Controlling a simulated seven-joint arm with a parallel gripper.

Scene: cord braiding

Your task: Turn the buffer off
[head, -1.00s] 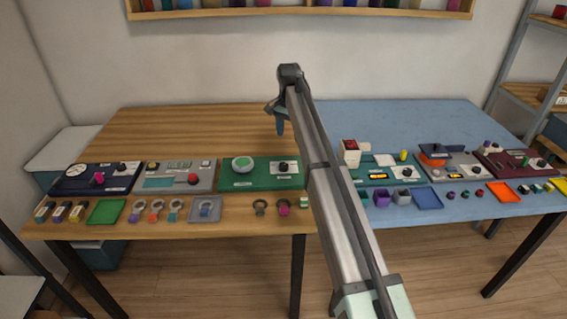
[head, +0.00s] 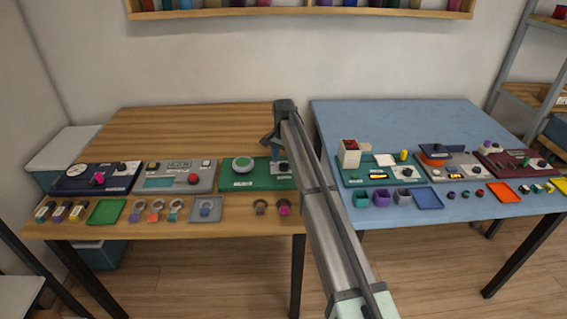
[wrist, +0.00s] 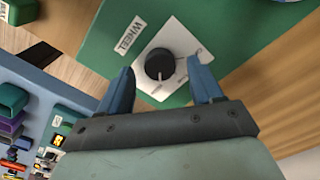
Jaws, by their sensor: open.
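The green panel (head: 262,182) stands on the wooden table, with a round green-topped wheel (head: 243,164) on its left. On its right is a white plate with a black knob (head: 284,167). The small plate markings are not readable. My gripper (wrist: 161,76) is open, its blue fingers either side of the knob with gaps.
Other panels stand left: a grey one (head: 205,178) and a dark blue one (head: 75,185). The blue table (head: 390,120) on the right carries more panels and cups. The wooden table behind the panels is clear.

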